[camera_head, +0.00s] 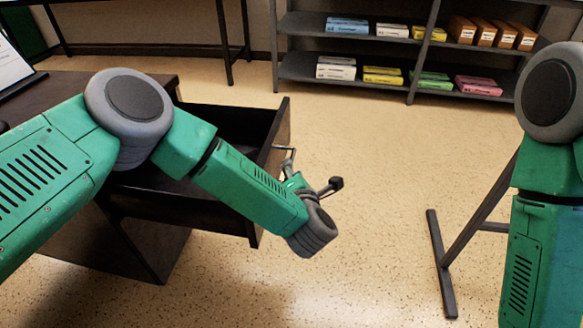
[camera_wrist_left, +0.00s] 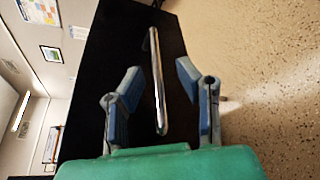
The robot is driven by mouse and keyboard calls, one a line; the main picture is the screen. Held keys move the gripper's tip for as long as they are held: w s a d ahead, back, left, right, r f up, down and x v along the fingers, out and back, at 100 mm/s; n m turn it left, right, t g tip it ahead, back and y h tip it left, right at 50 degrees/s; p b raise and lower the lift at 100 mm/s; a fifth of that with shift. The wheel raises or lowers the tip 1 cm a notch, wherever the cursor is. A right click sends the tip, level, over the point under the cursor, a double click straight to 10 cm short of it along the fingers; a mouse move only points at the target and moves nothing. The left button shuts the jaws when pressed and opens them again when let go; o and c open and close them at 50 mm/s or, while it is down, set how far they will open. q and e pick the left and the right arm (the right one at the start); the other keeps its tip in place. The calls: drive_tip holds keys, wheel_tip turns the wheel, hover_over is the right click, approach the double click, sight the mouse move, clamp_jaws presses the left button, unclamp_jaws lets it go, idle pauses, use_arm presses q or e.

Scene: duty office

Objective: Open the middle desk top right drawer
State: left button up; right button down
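The dark desk (camera_head: 150,220) stands at the left in the head view, with its top right drawer (camera_head: 225,215) pulled well out and its inside showing. The drawer front (camera_head: 283,125) carries a metal bar handle (camera_head: 284,149), partly hidden by my left arm. The handle also shows in the left wrist view (camera_wrist_left: 157,85), running between the fingers of my left gripper (camera_wrist_left: 159,82). Those fingers are apart, with gaps on both sides of the bar. In the head view my left gripper (camera_head: 313,175) is just outside the drawer front. My right gripper is out of view.
A dark shelf (camera_head: 375,55) with boxes and paper packs stands at the back. A dark metal leg frame (camera_head: 440,262) stands on the floor at right, near my right arm. The floor (camera_head: 365,170) between drawer and frame is clear.

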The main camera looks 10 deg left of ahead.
use_arm(q)
drive_tip(key=v, duration=0.9)
drive_tip(key=shift+s+a, duration=0.2)
drive_tip(key=shift+s, duration=0.15)
drive_tip(key=shift+a, duration=0.1)
drive_tip(key=s+a+f+m+g+h+p, duration=0.65)
drive_tip(key=s+m, duration=0.45)
drive_tip(key=m, duration=0.6)
drive_tip(key=s+a+m+g+y+p, duration=0.2)
drive_tip(key=s+a+m+g, duration=0.6)
drive_tip(key=s+a, duration=1)
drive_tip(key=s+m+p, duration=0.1)
drive_tip(key=m+p, duration=0.1)
drive_tip(key=shift+a+r+m, duration=0.2)
drive_tip(key=shift+r+m, duration=0.15)
drive_tip(key=shift+m, duration=0.05)
drive_tip(key=shift+y, duration=0.25)
